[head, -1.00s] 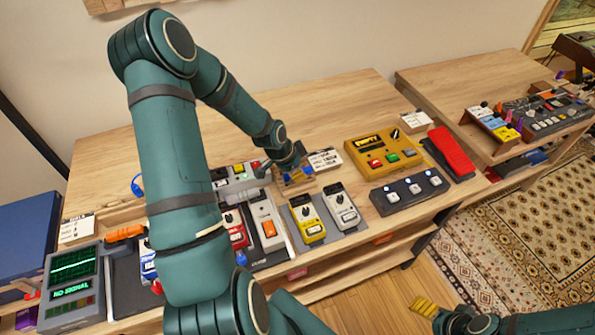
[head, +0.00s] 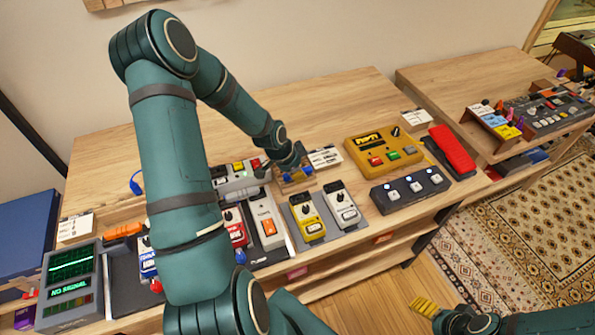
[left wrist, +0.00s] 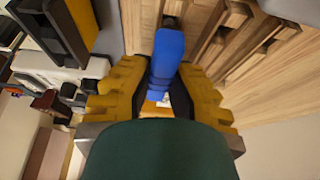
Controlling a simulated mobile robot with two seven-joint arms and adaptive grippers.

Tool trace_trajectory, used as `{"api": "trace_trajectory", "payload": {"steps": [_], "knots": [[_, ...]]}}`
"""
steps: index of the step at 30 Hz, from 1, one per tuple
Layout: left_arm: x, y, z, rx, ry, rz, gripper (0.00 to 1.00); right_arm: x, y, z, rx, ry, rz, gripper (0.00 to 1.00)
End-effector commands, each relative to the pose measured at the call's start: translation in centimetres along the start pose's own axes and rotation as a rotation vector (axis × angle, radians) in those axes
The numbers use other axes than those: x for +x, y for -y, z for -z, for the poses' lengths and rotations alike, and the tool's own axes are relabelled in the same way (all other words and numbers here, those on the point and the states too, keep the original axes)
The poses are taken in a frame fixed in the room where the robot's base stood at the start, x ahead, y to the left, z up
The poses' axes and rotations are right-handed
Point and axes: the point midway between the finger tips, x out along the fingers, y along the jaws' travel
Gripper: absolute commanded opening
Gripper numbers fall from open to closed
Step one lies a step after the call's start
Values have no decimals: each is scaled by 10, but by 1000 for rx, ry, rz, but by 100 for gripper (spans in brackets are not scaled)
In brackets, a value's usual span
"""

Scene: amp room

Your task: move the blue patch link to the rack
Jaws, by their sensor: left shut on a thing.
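My left gripper (head: 293,168) is low over a small wooden rack (head: 299,186) on the main bench. In the left wrist view its yellow fingers (left wrist: 162,70) are shut on the blue patch link (left wrist: 168,50). The link points away from the fingers toward the rack's wooden slats (left wrist: 212,42). I cannot tell whether its far end is inside a slot. In the head view the gripper mostly hides the link. My right gripper (head: 424,306) is at the bottom right, above the floor and away from the bench; its jaw opening is unclear.
A yellow pedal (head: 308,221) and a white pedal (head: 342,208) stand in front of the rack. A larger yellow unit (head: 382,148) is to its right, with a white card (head: 324,158) between. A screen unit (head: 71,285) is at left. Bare bench lies behind the rack.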

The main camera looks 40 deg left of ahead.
Motion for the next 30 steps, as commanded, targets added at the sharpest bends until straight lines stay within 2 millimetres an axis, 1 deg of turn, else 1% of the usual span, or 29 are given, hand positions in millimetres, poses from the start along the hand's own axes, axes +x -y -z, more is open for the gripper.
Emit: {"api": "trace_trajectory", "payload": {"steps": [30], "knots": [[5, 0, -2, 0, 0, 0, 0, 4, -1, 0, 0, 0, 0, 76]]}}
